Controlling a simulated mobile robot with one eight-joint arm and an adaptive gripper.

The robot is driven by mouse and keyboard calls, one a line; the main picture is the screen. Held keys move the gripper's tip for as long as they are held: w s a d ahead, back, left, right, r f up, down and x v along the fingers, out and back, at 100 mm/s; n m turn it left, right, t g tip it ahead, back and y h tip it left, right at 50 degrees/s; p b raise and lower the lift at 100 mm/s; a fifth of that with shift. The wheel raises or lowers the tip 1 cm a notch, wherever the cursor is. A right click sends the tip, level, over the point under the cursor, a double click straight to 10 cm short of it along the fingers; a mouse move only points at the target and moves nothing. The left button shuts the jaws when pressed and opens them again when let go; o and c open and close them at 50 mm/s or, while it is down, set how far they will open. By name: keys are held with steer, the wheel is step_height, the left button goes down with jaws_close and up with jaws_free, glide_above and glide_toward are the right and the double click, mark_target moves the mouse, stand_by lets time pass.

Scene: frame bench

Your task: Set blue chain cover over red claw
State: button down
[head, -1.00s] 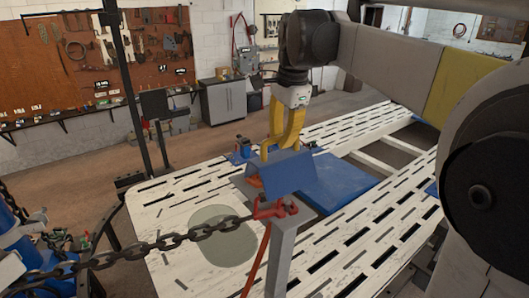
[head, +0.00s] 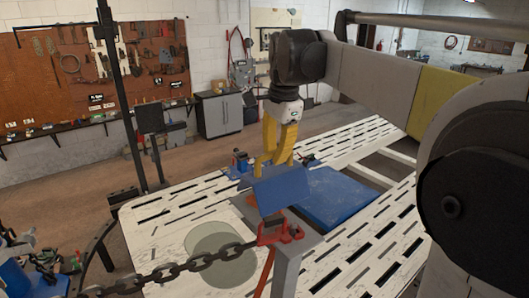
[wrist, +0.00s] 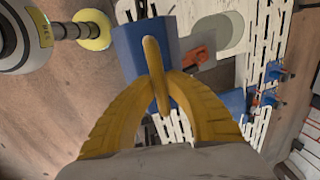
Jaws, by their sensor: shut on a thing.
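My gripper (head: 272,163) has its yellow fingers shut on the top of the blue chain cover (head: 284,188). The cover is a blue, folded, roof-like piece, held tilted above the bench frame. In the wrist view my gripper (wrist: 160,85) closes around a yellow handle bar, with the blue cover (wrist: 138,48) beyond it. The red claw (head: 280,233) sits on a grey post, hooked to a dark chain. In the head view the cover is behind and above the claw, apart from it. An orange-red part beside the cover in the wrist view cannot be clearly identified.
The heavy chain (head: 185,268) runs left from the claw over a white slotted bench (head: 185,225) with a grey-green disc. A blue plate (head: 335,195) lies right of the cover. A black pole (head: 130,100) stands at the left. Small clamps sit behind the cover.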

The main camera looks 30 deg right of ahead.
mark_target(279, 173)
step_height(279, 173, down, 2)
steer(key=shift+s+b, duration=0.1)
steer(key=shift+b, duration=0.45)
steer(key=shift+f+b, duration=4.1)
steer(key=shift+f, duration=2.1)
steer(key=c, duration=1.4)
jaws_free()
steer(key=r, duration=0.4)
steer(key=s+r, duration=0.1)
steer(key=r, duration=0.3)
steer(key=s+r, duration=0.1)
steer(key=r, duration=0.3)
steer(key=shift+d, duration=0.1)
steer(key=shift+f, duration=0.1)
